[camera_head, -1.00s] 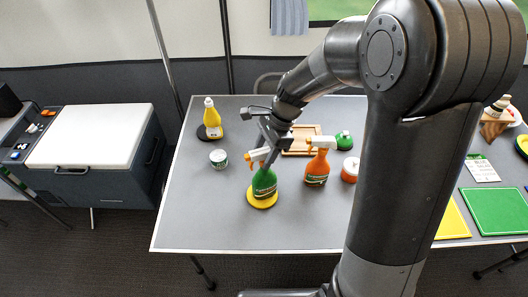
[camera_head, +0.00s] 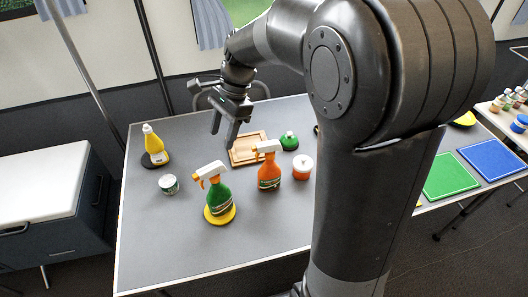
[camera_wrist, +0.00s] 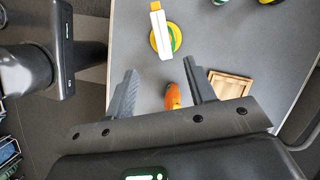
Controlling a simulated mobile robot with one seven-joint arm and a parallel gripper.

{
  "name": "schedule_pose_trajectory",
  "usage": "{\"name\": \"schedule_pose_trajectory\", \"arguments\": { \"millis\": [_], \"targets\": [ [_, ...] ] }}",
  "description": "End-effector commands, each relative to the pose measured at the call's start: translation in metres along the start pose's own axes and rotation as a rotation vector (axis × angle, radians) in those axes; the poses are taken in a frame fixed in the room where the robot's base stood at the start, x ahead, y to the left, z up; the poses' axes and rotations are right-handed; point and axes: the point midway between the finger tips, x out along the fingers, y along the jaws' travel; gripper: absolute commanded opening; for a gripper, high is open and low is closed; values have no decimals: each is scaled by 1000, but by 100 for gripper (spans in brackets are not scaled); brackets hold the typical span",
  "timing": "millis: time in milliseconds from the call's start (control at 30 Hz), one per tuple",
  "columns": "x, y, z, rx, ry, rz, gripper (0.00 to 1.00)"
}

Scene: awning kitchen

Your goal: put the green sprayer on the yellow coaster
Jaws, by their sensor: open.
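The green sprayer (camera_head: 218,190) with a white head and orange trigger stands upright on the round yellow coaster (camera_head: 232,217) on the grey table. In the wrist view the sprayer's white head (camera_wrist: 156,22) shows from above, with the yellow coaster (camera_wrist: 154,42) around and under it. My gripper (camera_head: 223,138) is open and empty, raised above the table behind the sprayer and apart from it. In the wrist view its two fingers (camera_wrist: 162,76) are spread, with nothing held between them.
An orange sprayer (camera_head: 268,172), an orange jar (camera_head: 302,168) and a green-topped item (camera_head: 289,141) stand right of the green sprayer. A wooden tray (camera_head: 247,149) lies behind. A small can (camera_head: 168,184) and a yellow bottle (camera_head: 154,146) stand left. The table's front is clear.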

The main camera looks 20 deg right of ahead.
Motion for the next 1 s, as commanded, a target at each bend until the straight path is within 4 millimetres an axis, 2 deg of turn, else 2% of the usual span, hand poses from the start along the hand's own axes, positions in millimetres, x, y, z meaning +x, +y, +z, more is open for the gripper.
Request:
{"name": "schedule_pose_trajectory", "arguments": {
  "millis": [167,500,800,1000],
  "targets": [
    [-22,32,5,-175,99,-53,50],
    [-57,118,10,-650,388,-115,50],
    [-66,185,8,-1024,644,-90,50],
    [-65,207,6,-1159,739,-60,50]
  ]
}}
